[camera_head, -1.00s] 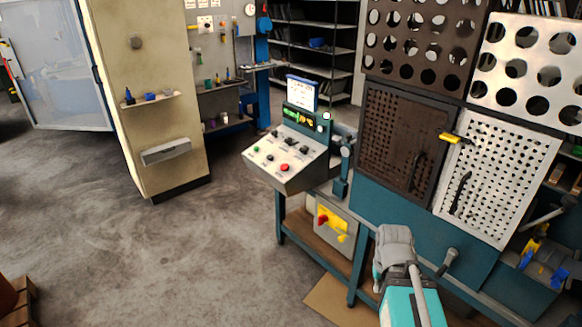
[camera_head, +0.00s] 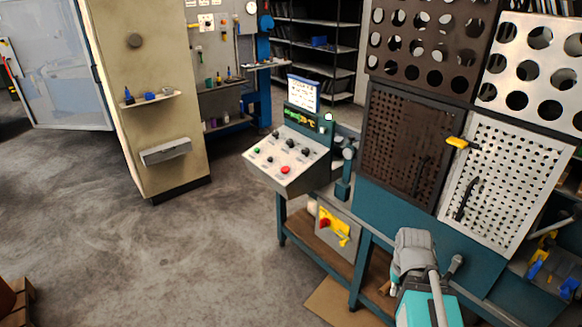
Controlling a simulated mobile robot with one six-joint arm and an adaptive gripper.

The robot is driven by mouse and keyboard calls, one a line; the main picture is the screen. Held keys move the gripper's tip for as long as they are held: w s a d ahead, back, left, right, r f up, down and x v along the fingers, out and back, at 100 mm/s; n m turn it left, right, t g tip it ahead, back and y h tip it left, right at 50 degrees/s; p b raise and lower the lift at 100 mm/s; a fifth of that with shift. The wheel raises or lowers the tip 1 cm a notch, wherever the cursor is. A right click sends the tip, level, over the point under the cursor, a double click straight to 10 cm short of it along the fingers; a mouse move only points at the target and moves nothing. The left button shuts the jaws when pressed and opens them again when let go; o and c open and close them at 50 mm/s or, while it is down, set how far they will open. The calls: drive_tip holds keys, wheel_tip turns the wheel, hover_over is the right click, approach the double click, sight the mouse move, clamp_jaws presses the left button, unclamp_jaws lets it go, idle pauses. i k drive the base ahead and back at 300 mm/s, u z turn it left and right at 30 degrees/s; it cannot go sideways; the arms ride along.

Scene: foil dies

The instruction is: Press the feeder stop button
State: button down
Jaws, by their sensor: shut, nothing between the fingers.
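A sloped grey control console (camera_head: 262,174) stands left of the die bench, its panel facing the front left. On it sit a red button (camera_head: 285,169), a small green button (camera_head: 257,150) and several black knobs (camera_head: 291,143). The labels are too small to read, so I cannot tell which control is the feeder stop. A lit green display (camera_head: 299,117) and a white sign (camera_head: 303,91) stand behind the panel. My teal and grey arm (camera_head: 414,252) rises at the lower right, apart from the console. No gripper fingers show.
A yellow switch plate with a red knob (camera_head: 325,223) is on a box under the bench. Perforated dies (camera_head: 500,190) stand on the right, with a yellow-handled piece (camera_head: 457,143) at their edge. A beige cabinet (camera_head: 150,90) stands left. The floor (camera_head: 190,250) before the console is clear.

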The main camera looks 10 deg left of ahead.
sight(285, 170)
drive_tip(key=i, duration=1.4)
drive_tip(key=u, duration=0.05)
